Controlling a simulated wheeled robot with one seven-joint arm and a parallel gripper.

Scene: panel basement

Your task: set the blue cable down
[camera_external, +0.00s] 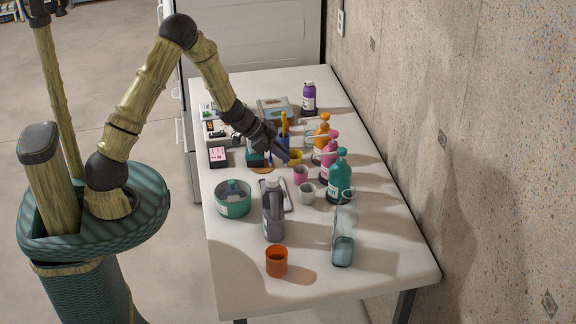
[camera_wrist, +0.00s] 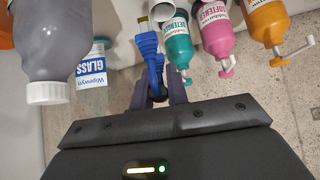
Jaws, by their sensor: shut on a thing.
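The blue cable (camera_wrist: 153,64) shows in the wrist view as a bundled blue strip with a metal-coloured end, running up from between my fingers. My gripper (camera_wrist: 158,94) is shut on its lower part. In the external view my gripper (camera_external: 284,154) is over the middle of the table (camera_external: 385,272), among the cups and bottles. The cable is small and partly hidden there, and I cannot tell whether it touches the table.
A teal bottle (camera_external: 339,178), a pink bottle (camera_external: 330,157) and an orange bottle (camera_external: 322,134) line the right. A pink cup (camera_external: 301,175), white cup (camera_external: 307,193), grey bottle (camera_external: 273,215) and teal bowl (camera_external: 233,203) stand nearer. The table's front right corner is clear.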

